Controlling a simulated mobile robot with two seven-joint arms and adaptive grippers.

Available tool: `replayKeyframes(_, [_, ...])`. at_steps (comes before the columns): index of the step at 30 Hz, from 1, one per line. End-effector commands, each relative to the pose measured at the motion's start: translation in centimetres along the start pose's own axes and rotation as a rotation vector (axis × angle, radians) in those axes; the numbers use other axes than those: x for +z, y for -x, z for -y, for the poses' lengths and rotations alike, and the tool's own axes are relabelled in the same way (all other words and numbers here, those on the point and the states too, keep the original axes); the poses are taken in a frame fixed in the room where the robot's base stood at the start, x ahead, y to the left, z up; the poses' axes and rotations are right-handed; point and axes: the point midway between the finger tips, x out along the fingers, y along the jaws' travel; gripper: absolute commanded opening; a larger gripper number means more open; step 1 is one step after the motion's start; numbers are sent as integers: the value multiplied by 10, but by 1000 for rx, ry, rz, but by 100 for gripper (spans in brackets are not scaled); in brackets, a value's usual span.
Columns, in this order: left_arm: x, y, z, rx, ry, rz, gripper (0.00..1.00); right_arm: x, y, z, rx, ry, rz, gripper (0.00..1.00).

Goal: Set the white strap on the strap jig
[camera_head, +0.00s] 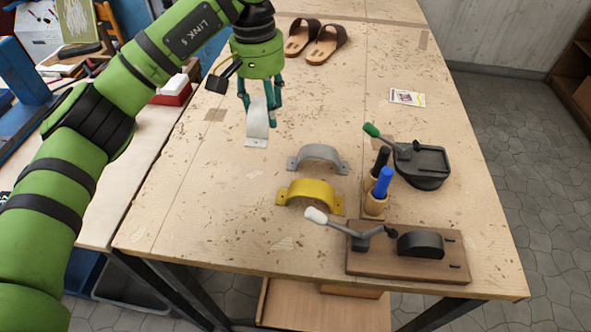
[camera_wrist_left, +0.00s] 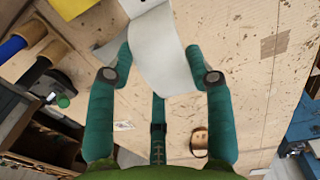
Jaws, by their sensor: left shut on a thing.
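My left gripper (camera_head: 259,114) points down over the table and is shut on the white strap (camera_head: 257,130). The strap hangs between the fingers above the wooden top, with a flat holed tab at its lower end. In the left wrist view the strap (camera_wrist_left: 161,58) is a pale curved band between the two teal fingers. The strap jig (camera_head: 358,266) appears to be the brown board at the front right, with a dark half-round block (camera_head: 420,244) and a white-handled lever (camera_head: 317,215). The gripper is well behind and left of it. My right gripper is out of view.
A grey strap (camera_head: 319,153) and a yellow strap (camera_head: 310,194) lie between gripper and jig. Black- and blue-handled tools (camera_head: 383,182) stand upright behind the jig. A dark device (camera_head: 424,165) with a green-handled lever sits at right. Brown sandals (camera_head: 325,44) lie at the back.

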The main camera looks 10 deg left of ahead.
Motion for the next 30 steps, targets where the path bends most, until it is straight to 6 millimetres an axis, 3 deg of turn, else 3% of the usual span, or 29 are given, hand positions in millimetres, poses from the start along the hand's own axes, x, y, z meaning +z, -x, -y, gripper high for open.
replayKeyframes(5, [4,-3,4,0,0,2,31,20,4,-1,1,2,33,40])
replayKeyframes(9, [22,-13,14,-1,-2,3,31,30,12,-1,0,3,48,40])
replayKeyframes(21, [90,-56,55,-1,1,5,31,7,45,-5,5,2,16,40])
replayKeyframes(30, [103,-78,62,1,3,6,31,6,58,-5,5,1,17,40])
